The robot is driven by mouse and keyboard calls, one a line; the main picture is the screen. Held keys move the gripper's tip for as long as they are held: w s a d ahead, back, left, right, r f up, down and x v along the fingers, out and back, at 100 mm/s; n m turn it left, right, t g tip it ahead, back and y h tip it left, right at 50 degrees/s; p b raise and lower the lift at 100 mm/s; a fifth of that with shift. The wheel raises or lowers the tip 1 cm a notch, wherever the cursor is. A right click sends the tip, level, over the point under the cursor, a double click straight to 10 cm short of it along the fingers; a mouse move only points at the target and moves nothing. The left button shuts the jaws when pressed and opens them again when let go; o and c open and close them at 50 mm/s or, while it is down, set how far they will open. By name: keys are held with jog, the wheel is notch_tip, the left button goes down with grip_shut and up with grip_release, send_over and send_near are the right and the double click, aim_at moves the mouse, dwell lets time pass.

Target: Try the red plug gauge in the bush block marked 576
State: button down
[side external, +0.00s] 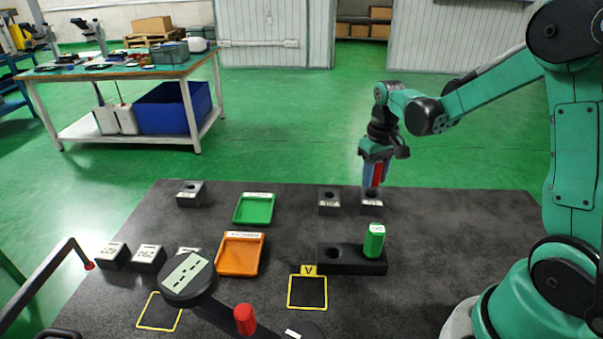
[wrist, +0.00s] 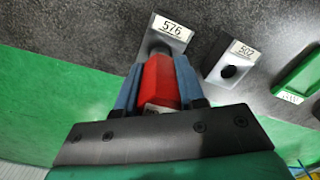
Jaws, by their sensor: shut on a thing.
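My gripper (side external: 374,184) is shut on the red plug gauge (side external: 377,174), with its blue fingers on either side. The gauge also shows between the fingers in the wrist view (wrist: 160,82). The bush block marked 576 (wrist: 166,36) lies just beyond the gauge there. In the side view that block (side external: 371,203) is directly below my gripper. The gauge's lower end is close to the block's top. The fingers and the gauge partly hide the bore, and I cannot tell whether the gauge's tip is in it.
A block marked 502 (wrist: 231,63) stands beside it. A black holder (side external: 350,268) carries an upright green plug gauge (side external: 374,240) and has an empty hole. A green tray (side external: 254,209), an orange tray (side external: 240,255) and several other blocks lie left. A dark round-headed stand (side external: 188,279) is in front.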

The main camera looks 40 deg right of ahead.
jog(key=shift+f, duration=0.9)
dwell(0.8)
jog(key=shift+r, duration=0.15)
dwell(0.9)
jog(key=shift+r, duration=2.35)
